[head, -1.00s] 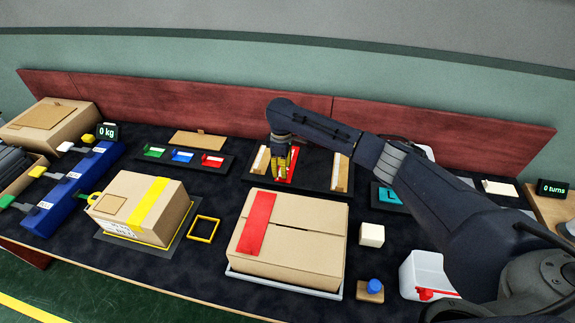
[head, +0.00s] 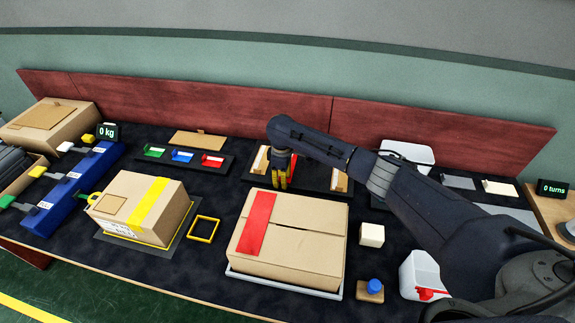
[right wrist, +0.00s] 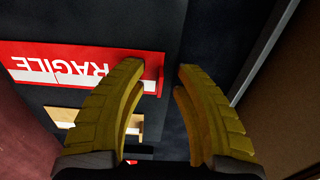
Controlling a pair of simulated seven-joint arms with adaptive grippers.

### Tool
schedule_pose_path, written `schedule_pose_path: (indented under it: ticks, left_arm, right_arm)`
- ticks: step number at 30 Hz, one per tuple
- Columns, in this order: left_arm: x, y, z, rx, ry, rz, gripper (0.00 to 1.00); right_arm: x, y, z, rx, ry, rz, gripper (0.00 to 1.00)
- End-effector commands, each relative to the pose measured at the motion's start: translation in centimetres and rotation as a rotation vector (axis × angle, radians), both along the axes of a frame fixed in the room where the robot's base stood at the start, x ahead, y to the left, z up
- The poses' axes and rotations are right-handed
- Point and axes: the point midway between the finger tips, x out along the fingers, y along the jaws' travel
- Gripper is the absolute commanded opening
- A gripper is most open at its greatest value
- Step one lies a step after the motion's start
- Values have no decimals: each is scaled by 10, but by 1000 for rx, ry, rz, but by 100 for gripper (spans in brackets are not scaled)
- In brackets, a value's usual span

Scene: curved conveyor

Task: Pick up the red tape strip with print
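The red tape strip with white FRAGILE print (right wrist: 50,62) lies on a dark tray in the right wrist view, its print upside down. Its right end reaches just past the left finger, into the gap between my fingertips. In the head view my gripper and arm largely cover it. My right gripper (head: 281,181) points down at the tray's front side. In the right wrist view my right gripper (right wrist: 160,67) is open and holds nothing. Whether its fingers touch the strip, I cannot tell. My left gripper is not in view.
A carton with red tape (head: 310,225) stands just in front of the gripper. A carton with yellow tape (head: 120,190) stands to its left. Small green, blue and red pieces sit on another dark tray (head: 225,167). A white cube (head: 371,235) is right of the red-taped carton.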

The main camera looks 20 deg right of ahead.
Motion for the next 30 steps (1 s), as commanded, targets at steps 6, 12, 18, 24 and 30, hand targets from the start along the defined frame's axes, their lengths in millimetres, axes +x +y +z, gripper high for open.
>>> schedule_pose_path:
  ticks: [6,12,18,24,30]
  left_arm:
    - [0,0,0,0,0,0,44]
    - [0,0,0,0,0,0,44]
    - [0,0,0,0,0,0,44]
    - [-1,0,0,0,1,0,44]
    - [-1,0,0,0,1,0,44]
  right_arm:
    - [0,0,0,0,0,0,10]
    - [0,0,0,0,0,0,0]
    - [0,0,0,0,0,0,0]
    - [0,0,2,0,0,0,0]
    - [1,-1,15,-1,-1,1,0]
